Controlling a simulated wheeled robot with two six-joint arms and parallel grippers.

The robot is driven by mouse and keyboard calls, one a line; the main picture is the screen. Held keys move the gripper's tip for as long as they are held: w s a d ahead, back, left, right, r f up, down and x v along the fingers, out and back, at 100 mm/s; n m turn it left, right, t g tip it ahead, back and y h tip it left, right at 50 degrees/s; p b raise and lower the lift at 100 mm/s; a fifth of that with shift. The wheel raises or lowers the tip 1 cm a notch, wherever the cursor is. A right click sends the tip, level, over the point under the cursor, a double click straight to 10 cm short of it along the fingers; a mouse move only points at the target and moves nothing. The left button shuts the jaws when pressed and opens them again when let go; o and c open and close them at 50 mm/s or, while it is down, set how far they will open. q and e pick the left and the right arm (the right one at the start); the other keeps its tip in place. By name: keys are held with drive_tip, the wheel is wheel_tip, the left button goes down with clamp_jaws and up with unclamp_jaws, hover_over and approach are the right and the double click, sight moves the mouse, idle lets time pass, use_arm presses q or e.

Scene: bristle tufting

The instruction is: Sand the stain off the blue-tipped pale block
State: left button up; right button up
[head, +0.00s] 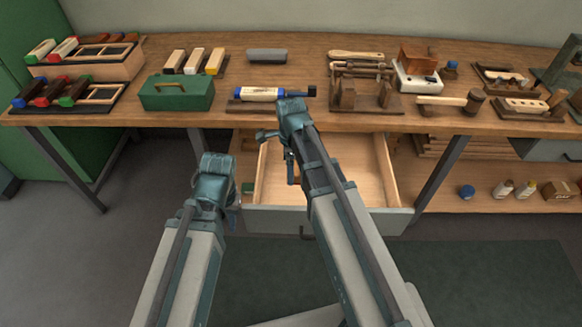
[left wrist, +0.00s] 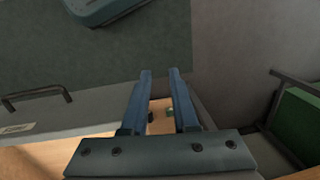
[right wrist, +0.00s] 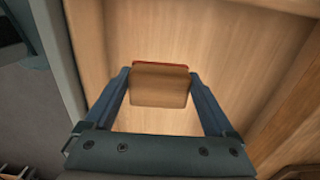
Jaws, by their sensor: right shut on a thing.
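The blue-tipped pale block (head: 258,94) lies on a dark wooden holder (head: 248,106) at the front of the bench, with small dark marks on its top. My right gripper (right wrist: 160,73) is shut on a wooden block with a red edge (right wrist: 160,88), over the open drawer's pale floor. In the head view my right arm hides part of the drawer and the area beside the holder. My left gripper (left wrist: 160,72) is open and empty, its fingers a small gap apart, low in front of the bench, left of the drawer in the head view.
The open drawer (head: 350,170) juts out below the bench top. Small dark and green things show between my left fingers. The floor mat (head: 480,270) is clear.

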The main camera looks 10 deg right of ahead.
drive_tip(key=o, duration=0.7)
drive_tip(key=c, duration=0.5)
drive_tip(key=shift+r, duration=0.15)
